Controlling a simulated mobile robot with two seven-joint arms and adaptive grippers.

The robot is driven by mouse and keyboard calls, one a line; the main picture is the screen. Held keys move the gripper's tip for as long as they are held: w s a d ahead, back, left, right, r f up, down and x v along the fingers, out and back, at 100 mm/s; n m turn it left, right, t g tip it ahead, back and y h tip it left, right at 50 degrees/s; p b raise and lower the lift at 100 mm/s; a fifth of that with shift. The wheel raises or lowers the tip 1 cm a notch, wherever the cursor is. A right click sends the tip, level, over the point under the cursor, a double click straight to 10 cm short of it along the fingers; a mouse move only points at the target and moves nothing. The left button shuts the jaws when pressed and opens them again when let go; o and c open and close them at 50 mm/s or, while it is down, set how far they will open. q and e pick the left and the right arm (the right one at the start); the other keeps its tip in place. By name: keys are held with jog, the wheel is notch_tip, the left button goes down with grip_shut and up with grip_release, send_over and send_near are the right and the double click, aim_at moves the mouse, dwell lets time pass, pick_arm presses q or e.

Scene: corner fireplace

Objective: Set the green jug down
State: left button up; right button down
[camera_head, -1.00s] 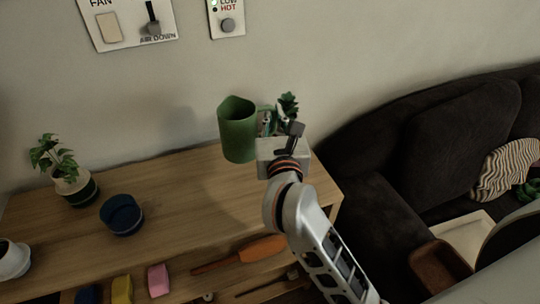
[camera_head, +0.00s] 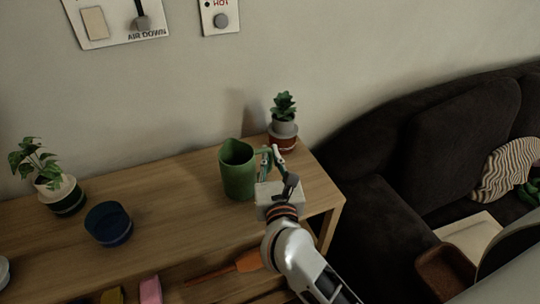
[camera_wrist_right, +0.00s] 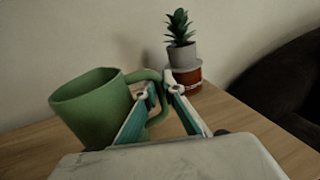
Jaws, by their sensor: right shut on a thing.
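The green jug (camera_head: 238,172) is upright at the right part of the wooden shelf top (camera_head: 175,215). My right gripper (camera_head: 271,155) is shut on the jug's handle, on the jug's right side. In the right wrist view the jug (camera_wrist_right: 92,108) is at the left, leaning a little in the picture, with the fingers (camera_wrist_right: 158,92) at its handle (camera_wrist_right: 150,76). The jug's base looks at or very near the wood; I cannot tell if it touches. My left gripper is not in view.
A potted succulent (camera_head: 283,128) on a red-brown base stands close behind the gripper. A dark blue bowl (camera_head: 108,224) and a leafy potted plant (camera_head: 62,195) stand left. The wood between bowl and jug is clear. A dark sofa (camera_head: 390,200) is right.

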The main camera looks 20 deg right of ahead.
jog(key=shift+r, duration=0.15)
jog(key=shift+f, duration=0.3)
jog(key=c, duration=2.2)
grip_release()
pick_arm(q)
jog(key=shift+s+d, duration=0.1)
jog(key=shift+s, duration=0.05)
pick_arm(e)
jog(key=shift+o, duration=0.2)
jog(key=shift+r, duration=0.1)
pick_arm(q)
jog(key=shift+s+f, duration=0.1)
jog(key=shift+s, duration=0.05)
pick_arm(e)
jog(key=shift+r, duration=0.25)
jog(key=v, duration=0.6)
jog(key=shift+f, duration=0.3)
jog(key=b+v, duration=0.1)
jog(key=v, duration=0.4)
jog(key=shift+s+a+r, duration=0.1)
jog(key=shift+s+a, duration=0.05)
jog(key=shift+s, duration=0.2)
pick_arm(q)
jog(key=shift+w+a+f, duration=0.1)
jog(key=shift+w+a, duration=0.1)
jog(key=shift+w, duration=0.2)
pick_arm(e)
jog(key=shift+s, duration=0.15)
